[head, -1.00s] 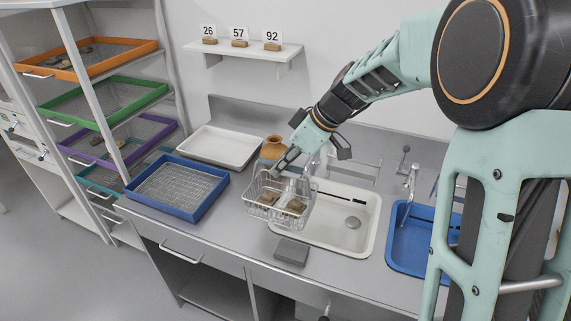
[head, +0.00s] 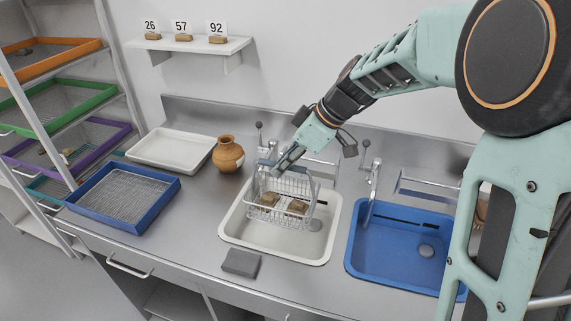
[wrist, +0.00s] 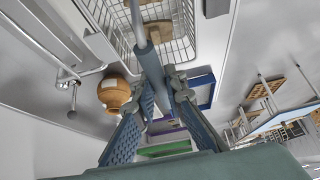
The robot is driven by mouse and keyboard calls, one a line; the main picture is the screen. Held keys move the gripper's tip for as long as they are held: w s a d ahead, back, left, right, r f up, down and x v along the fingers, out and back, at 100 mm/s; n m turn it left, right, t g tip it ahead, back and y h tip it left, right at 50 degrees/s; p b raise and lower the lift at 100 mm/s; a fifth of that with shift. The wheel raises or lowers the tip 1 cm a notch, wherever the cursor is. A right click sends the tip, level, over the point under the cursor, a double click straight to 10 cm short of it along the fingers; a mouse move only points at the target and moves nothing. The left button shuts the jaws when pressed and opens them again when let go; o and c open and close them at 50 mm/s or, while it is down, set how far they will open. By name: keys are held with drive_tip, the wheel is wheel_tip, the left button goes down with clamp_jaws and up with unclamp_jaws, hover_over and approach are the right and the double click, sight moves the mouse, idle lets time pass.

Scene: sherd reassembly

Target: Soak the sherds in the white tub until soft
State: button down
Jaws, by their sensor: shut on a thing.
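My gripper (head: 277,172) is shut on the grey handle of a wire basket (head: 311,192). In the wrist view, my gripper (wrist: 160,92) has its fingers around the handle bar (wrist: 148,62). Two brown sherds lie in the basket: a left sherd (head: 268,199) and a right sherd (head: 298,206). The basket is upright over the left and back part of the white tub (head: 322,245). I cannot tell how deep it hangs or whether the tub holds water. The tub's drain shows to the right of the basket.
A blue tub (head: 390,250) is to the right. A brown jar (head: 228,155) stands behind left, close to a white tray (head: 172,148) and a blue mesh tray (head: 125,195). A grey block (head: 241,263) lies in front. Taps (head: 372,185) rise behind the tubs.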

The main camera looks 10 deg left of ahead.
drive_tip(key=shift+f+b, duration=1)
drive_tip(key=shift+f, duration=2.1)
wheel_tip(320, 180, down, 12)
drive_tip(key=b, duration=1.3)
drive_tip(key=shift+f+b, duration=0.2)
drive_tip(key=shift+b, duration=0.15)
idle(2.7)
